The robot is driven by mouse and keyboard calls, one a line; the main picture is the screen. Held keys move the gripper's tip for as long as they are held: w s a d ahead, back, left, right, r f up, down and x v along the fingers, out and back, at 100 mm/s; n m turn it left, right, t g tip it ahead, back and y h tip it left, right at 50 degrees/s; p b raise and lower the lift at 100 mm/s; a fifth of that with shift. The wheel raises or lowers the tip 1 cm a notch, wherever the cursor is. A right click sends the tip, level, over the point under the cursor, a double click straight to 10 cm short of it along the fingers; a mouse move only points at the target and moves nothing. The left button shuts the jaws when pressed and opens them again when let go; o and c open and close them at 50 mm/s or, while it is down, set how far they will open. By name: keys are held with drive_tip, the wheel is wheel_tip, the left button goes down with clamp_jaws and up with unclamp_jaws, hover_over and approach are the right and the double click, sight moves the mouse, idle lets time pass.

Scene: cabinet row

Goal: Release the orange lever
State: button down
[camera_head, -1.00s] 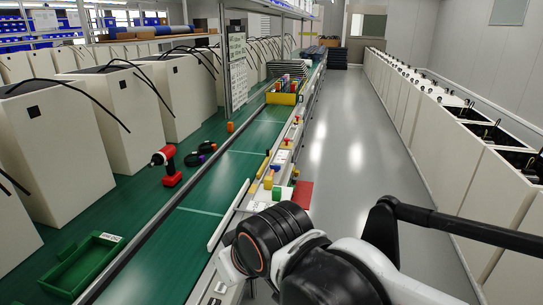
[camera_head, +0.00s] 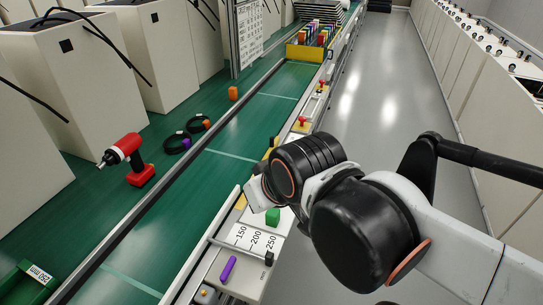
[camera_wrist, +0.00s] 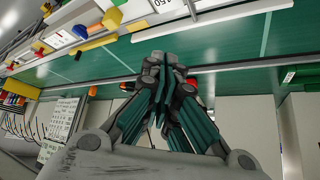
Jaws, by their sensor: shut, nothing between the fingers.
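My gripper (camera_wrist: 163,68) is shut and empty in the wrist view, its dark grey and teal fingers drawn together over the bench edge. A small orange piece (camera_wrist: 112,17), which may be the orange lever, shows at the upper left of the wrist view, beside a blue piece (camera_wrist: 96,27) and a yellow one (camera_wrist: 79,31). The fingers are apart from it. In the head view my black and white arm covers part of the fixture strip, and I cannot pick out the orange lever or the fingertips there.
A purple handle (camera_head: 228,269) and a green block (camera_head: 272,216) sit on the numbered strip (camera_head: 254,236). A red power drill (camera_head: 130,160), black rings (camera_head: 178,142) and an orange block (camera_head: 233,93) lie on the green bench. The grey aisle floor (camera_head: 380,80) is clear.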

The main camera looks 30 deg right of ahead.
drive_tip(key=shift+w+d, duration=0.15)
drive_tip(key=shift+d, duration=0.05)
drive_tip(key=w+d+r+m+g+h+p, duration=0.1)
drive_tip(key=w+d+m+g+h, duration=0.2)
drive_tip(key=w, duration=0.7)
drive_tip(key=w+d+m+g+h+p, duration=0.15)
drive_tip(key=w+d, duration=0.25)
drive_tip(key=w, duration=0.5)
drive_tip(key=w+d+f+m+g+h+p, duration=0.1)
drive_tip(key=w+d+f+m+g, duration=0.1)
drive_tip(key=w+f, duration=0.5)
drive_tip(key=w+d+f+m+g+h+p, duration=0.1)
drive_tip(key=w+d+f+m, duration=0.4)
drive_tip(key=f, duration=0.6)
drive_tip(key=shift+w+f+g+h+p, duration=0.15)
drive_tip(key=shift+w+g+h+p, duration=0.25)
drive_tip(key=shift+w+g, duration=0.35)
